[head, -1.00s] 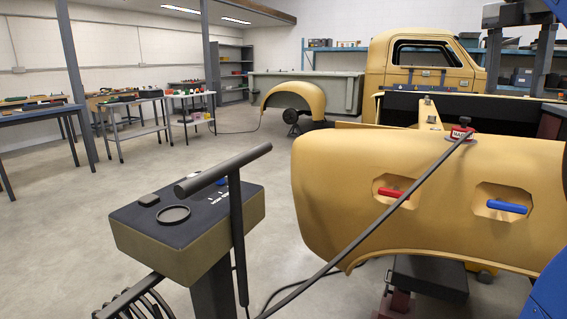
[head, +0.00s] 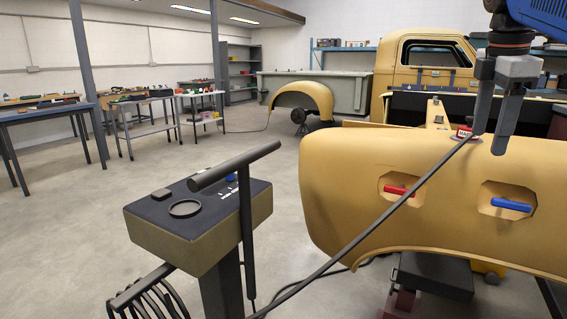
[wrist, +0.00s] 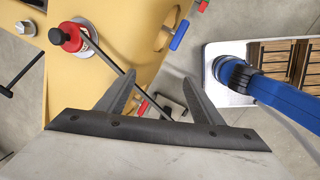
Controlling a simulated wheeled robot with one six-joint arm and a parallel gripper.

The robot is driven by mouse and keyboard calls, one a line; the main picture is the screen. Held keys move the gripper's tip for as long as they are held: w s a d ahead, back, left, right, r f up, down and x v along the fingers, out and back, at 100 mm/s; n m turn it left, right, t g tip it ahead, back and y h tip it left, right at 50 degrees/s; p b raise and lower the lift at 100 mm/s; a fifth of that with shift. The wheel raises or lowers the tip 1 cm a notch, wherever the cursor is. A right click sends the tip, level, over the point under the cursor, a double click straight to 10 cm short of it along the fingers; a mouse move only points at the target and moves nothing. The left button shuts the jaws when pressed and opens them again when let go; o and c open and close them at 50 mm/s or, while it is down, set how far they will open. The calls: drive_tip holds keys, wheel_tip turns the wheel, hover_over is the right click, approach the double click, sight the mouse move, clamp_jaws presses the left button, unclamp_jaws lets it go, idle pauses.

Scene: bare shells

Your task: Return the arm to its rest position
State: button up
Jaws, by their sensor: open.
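My gripper (head: 492,140) hangs at the upper right of the head view, fingers pointing down, in front of the yellow fender panel (head: 400,235). Its two fingers stand apart with nothing between them. The wrist view shows the same open fingers (wrist: 158,84) over the floor beside the yellow panel (wrist: 120,28). My blue arm reaches in from the top right corner of the head view; most of it is out of frame.
A red magnetic base (head: 464,132) sits on the panel's top, with a long dark rod running down left. Red (head: 396,190) and blue (head: 511,204) handles sit in panel recesses. A control pedestal (head: 200,215) stands at front left. Open floor lies beyond.

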drive_tip(key=s+a+f+m+t, duration=0.1)
drive_tip(key=s+a+f+m, duration=0.3)
drive_tip(key=f, duration=0.7)
drive_tip(key=s+a+f+m+t+y, duration=0.1)
drive_tip(key=s+a+f+m, duration=0.3)
drive_tip(key=f, duration=0.8)
drive_tip(key=s+a+f+m+t, duration=0.1)
drive_tip(key=s+a+f+m, duration=0.4)
drive_tip(key=f, duration=0.7)
drive_tip(key=shift+a+f+m+y, duration=0.2)
drive_tip(key=shift+a+m+y, duration=0.1)
drive_tip(key=shift+a+m, duration=0.55)
drive_tip(key=shift+s+d, duration=0.1)
drive_tip(key=shift+d, duration=0.05)
